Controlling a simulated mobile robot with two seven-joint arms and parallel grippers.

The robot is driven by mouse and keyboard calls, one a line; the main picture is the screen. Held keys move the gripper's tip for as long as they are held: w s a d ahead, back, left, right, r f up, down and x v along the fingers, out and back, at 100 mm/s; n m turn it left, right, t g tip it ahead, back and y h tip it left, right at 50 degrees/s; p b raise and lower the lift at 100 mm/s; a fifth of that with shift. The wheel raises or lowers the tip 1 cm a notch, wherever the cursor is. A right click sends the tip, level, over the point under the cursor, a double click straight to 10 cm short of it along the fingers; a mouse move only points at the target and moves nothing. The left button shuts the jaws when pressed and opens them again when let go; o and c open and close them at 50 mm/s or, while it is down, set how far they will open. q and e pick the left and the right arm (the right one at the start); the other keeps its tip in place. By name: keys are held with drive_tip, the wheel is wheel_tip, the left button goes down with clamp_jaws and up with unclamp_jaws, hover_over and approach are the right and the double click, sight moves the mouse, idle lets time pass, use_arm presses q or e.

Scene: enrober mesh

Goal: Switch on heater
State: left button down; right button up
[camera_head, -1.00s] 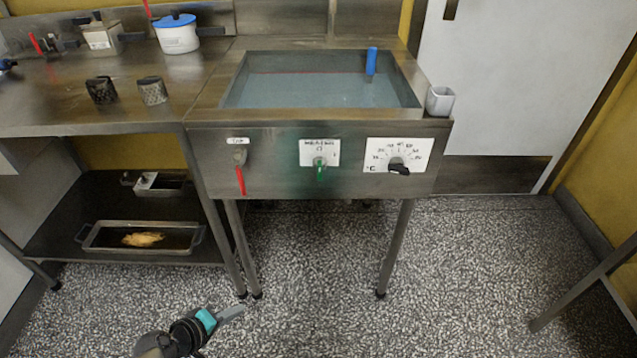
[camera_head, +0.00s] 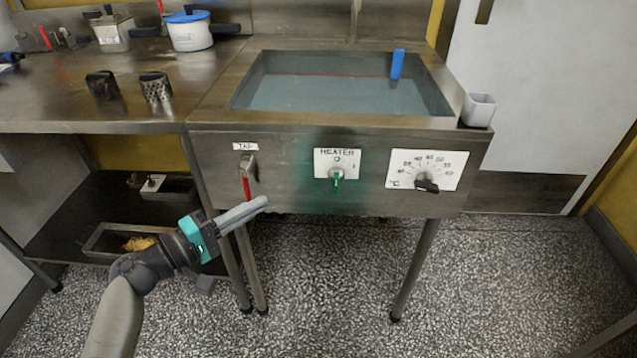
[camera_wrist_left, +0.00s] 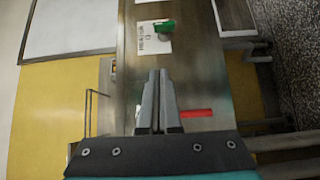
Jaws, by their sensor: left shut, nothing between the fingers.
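The heater switch (camera_head: 337,180) is a green knob on a white plate labelled HEATER (camera_head: 325,165), in the middle of the steel front panel. A green glow lies on the panel around it. In the left wrist view the green knob (camera_wrist_left: 165,27) shows near the top, ahead of the fingers and apart from them. My left gripper (camera_head: 265,201) is shut and empty, in front of the panel, lower left of the knob and just below the red tap lever (camera_head: 246,187). The red lever also shows in the left wrist view (camera_wrist_left: 197,113), right of the fingers. My right gripper is not in view.
A temperature dial (camera_head: 427,186) with a black knob sits right of the heater switch. Above is a water-filled basin (camera_head: 300,95) with a blue object (camera_head: 397,64). A grey cup (camera_head: 478,110) stands on the right rim. The floor (camera_head: 340,300) below is clear.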

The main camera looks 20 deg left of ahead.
use_arm(q)
drive_tip(key=shift+w, duration=0.1)
drive_tip(key=b, duration=0.2)
approach(334, 174)
drive_tip(key=w+a, duration=0.1)
drive_tip(key=w, duration=0.4)
drive_tip(key=d, duration=0.1)
drive_tip(key=d+f, duration=0.1)
drive_tip(key=shift+w+d, duration=0.35)
drive_tip(key=shift+d, duration=0.05)
drive_tip(key=shift+w+d, duration=0.1)
drive_tip(key=shift+d, duration=0.25)
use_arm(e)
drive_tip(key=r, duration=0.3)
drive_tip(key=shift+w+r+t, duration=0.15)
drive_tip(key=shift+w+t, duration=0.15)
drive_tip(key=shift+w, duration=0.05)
use_arm(q)
drive_tip(key=shift+r+p, duration=0.1)
drive_tip(key=shift+p, duration=0.2)
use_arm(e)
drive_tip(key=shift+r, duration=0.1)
